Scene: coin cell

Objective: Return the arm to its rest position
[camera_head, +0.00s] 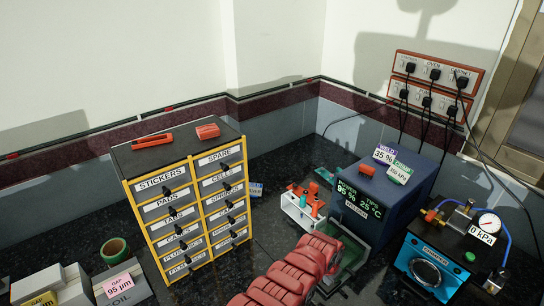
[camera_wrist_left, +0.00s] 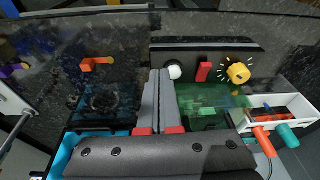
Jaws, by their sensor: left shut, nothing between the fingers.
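My left arm (camera_head: 290,275), with red segmented covers, comes up from the bottom middle of the head view. It reaches to just in front of the blue oven-like box. In the left wrist view my left gripper (camera_wrist_left: 161,75) shows as two grey fingers side by side, closed together with nothing between them. The fingers are over the dark counter, beside a green translucent panel (camera_wrist_left: 215,105). In the head view the arm hides most of the gripper. My right gripper is in neither view.
A yellow-framed drawer cabinet (camera_head: 190,205) stands left of the arm. A white rack (camera_head: 300,212) with red and teal tools is close behind it. The blue box (camera_head: 390,205) and a light-blue machine with a gauge (camera_head: 430,262) stand to the right.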

